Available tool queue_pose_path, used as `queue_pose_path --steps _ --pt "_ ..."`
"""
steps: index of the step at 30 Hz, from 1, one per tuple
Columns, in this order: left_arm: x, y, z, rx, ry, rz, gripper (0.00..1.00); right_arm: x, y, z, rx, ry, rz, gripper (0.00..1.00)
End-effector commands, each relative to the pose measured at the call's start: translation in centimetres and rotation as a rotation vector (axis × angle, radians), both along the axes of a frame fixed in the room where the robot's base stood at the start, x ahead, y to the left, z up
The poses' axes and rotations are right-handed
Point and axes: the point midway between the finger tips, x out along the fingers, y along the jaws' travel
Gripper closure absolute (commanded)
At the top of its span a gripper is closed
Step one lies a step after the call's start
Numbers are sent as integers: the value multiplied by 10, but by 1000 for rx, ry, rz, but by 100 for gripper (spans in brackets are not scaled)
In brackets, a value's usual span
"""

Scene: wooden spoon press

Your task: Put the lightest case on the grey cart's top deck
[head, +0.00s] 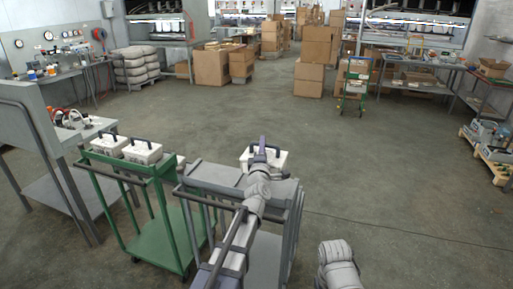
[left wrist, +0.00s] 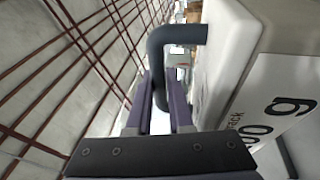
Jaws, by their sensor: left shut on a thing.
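A white case (head: 280,160) with a dark handle is at the far side of the grey cart's top deck (head: 212,174). I cannot tell whether it rests on the deck or hangs just above it. My left gripper (head: 262,145) is shut on its handle. In the left wrist view the purple fingers (left wrist: 160,105) close around the dark handle (left wrist: 178,35), and the case (left wrist: 225,60) shows a label partly reading "00 g"; the leading digits are hidden. Two more white cases (head: 143,151) (head: 109,144) with dark handles stand on the green cart (head: 165,165). My right gripper is out of view.
The green cart stands close left of the grey cart. A grey workbench (head: 95,130) is further left. Cardboard boxes (head: 309,78) and a small green trolley (head: 354,85) stand at the back. The floor to the right is open.

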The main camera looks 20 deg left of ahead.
Motion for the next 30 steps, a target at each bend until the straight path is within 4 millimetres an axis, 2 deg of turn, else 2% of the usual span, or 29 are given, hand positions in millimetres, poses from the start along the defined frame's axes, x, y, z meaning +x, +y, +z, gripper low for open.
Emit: queue_pose_path --steps 8,24,30 --pt "0 0 -9 1 1 0 100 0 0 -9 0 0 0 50" --pt "0 1 -62 1 1 0 100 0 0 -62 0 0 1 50" --pt "0 1 -69 1 1 0 100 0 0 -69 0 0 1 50"
